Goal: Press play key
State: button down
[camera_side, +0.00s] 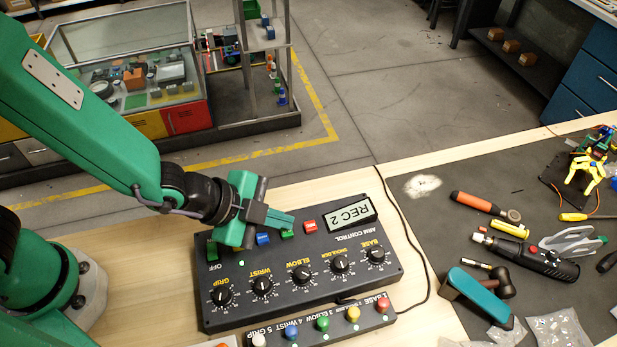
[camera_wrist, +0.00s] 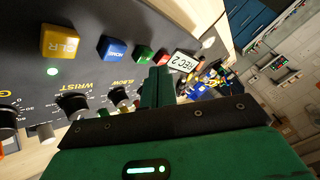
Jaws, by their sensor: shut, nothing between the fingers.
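The control box (camera_side: 300,285), marked ARM CONTROL, lies on the bench with a row of coloured keys. The green key (camera_side: 287,234), which I take for the play key, sits between the red key (camera_side: 310,226) and the blue key (camera_side: 262,239). The green key also shows in the wrist view (camera_wrist: 144,54), just beyond my fingertips. My gripper (camera_side: 290,221) is shut and empty, its tips close to the green key. I cannot tell whether they touch it. A yellow key (camera_wrist: 60,42) shows in the wrist view. The display (camera_side: 349,212) reads REC 2.
Several knobs (camera_side: 301,274) line the box's front. A strip with coloured buttons (camera_side: 322,323) lies in front of it. A black cable runs along the box's right side. A dark mat (camera_side: 440,215) with tools, including a screwdriver (camera_side: 480,204), lies to the right.

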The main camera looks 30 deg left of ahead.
aim_at(280, 235)
jog(key=shift+w+f, duration=0.1)
jog(key=shift+f, duration=0.8)
dwell(1.3)
jog(key=shift+r, duration=0.9)
jog(key=shift+r, duration=2.5)
jog(key=shift+a, duration=0.15)
